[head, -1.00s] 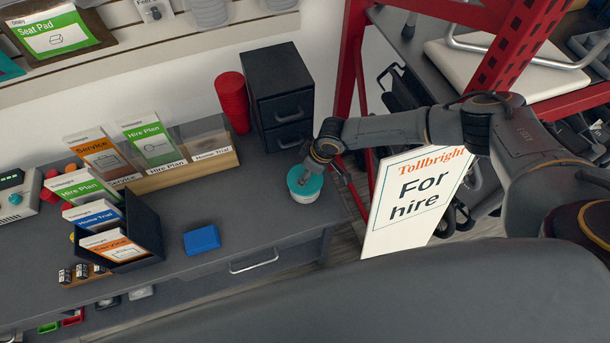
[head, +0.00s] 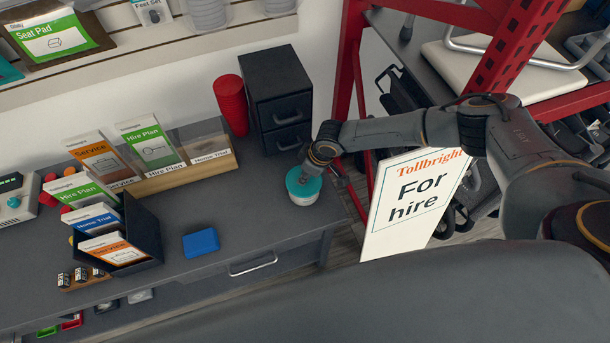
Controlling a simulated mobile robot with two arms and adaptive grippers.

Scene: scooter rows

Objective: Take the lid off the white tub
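The white tub (head: 306,199) stands upright on the grey counter near its right end. Its teal lid (head: 296,187) is on top. My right gripper (head: 305,176) reaches in from the right and is at the lid from above, with its fingers over the lid's top. The fingers are small and partly hidden by the gripper's body, so I cannot tell whether they are closed on anything. My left gripper is out of the picture.
A black drawer unit (head: 281,100) and stacked red cups (head: 231,104) stand behind the tub. A blue box (head: 201,242) lies to the left on the counter (head: 240,215). Leaflet holders (head: 150,165) fill the left part. A "For hire" sign (head: 412,200) stands right of the counter.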

